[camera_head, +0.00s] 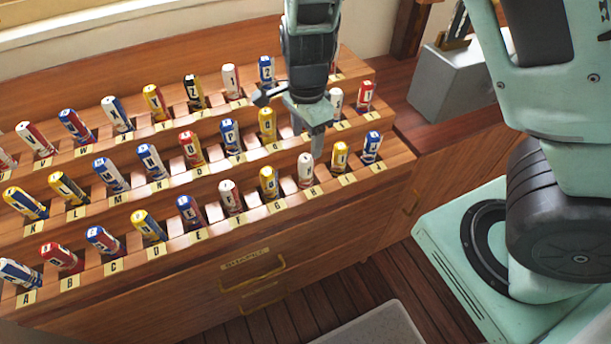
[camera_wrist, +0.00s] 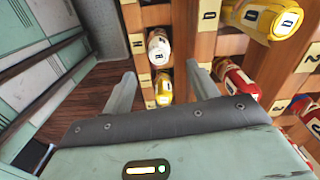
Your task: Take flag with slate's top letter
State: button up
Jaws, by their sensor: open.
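Rolled signal flags stand in a stepped wooden rack (camera_head: 215,262) with three tiers and small letter labels. My gripper (camera_head: 308,132) is open above the middle tier, right of a yellow flag (camera_head: 267,125) and behind a white-topped flag (camera_head: 305,170) in the front tier. In the wrist view, my gripper's fingers (camera_wrist: 160,75) are apart. A white-topped flag (camera_wrist: 159,46) and a yellow flag (camera_wrist: 163,87) show in the gap between them; I cannot tell if either is within reach. No slate can be made out, so its top letter is not readable.
Neighbouring flags stand close on both sides, including a red one (camera_head: 365,96) and a blue one (camera_head: 372,147). A grey box (camera_head: 455,78) sits on the wooden counter at the back right. Drawers with a brass handle (camera_head: 264,272) are below the rack.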

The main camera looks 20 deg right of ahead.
aim_at(306, 157)
notch_tip(306, 157, down, 8)
jog(key=shift+a+r+b, duration=0.15)
jog(key=shift+r+b, duration=0.05)
jog(key=shift+b, duration=0.15)
grip_shut()
